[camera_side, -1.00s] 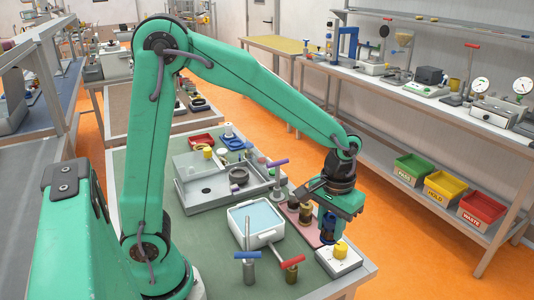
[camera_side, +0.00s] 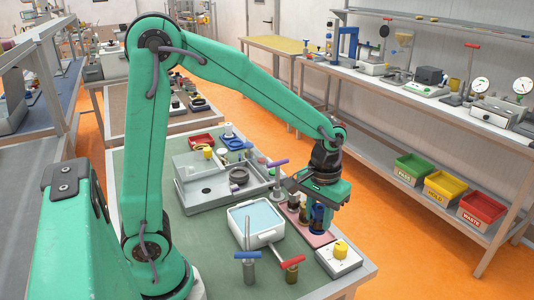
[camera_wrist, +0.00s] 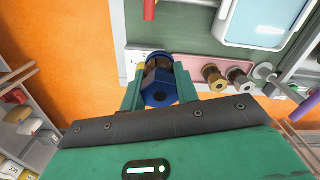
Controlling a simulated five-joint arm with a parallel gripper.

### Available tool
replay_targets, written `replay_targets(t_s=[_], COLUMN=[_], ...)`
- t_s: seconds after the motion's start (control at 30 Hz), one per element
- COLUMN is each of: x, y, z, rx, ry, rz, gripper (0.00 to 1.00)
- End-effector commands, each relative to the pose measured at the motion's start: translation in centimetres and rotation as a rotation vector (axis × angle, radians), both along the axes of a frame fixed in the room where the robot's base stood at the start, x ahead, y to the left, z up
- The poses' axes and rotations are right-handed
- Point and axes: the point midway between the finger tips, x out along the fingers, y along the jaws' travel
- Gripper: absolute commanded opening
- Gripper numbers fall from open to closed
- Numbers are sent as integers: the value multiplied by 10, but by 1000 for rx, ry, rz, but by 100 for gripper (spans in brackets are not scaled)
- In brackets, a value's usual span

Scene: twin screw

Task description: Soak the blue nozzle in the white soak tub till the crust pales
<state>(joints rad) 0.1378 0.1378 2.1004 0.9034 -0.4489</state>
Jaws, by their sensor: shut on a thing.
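My gripper (camera_side: 318,206) is shut on the blue nozzle (camera_side: 317,219), which hangs beneath it over the pink mat. The white soak tub (camera_side: 262,243) holds pale blue liquid and stands to the left of my gripper in the side view. Its rim (camera_wrist: 222,22) shows at the upper right in the wrist view, clear of the nozzle.
Brown and grey fittings (camera_wrist: 213,77) stand on the pink mat (camera_wrist: 195,70). A white box with a yellow knob (camera_side: 341,249) is at the front right. A grey tray (camera_side: 200,200) lies behind.

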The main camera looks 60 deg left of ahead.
Motion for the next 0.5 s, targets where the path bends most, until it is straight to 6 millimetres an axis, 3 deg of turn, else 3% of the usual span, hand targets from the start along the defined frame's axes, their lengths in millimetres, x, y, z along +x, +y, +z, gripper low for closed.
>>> replay_targets(t_s=[0.5], x=[-42], y=[113], z=[1], rx=[0], ry=[-1], rz=[212], gripper=[3])
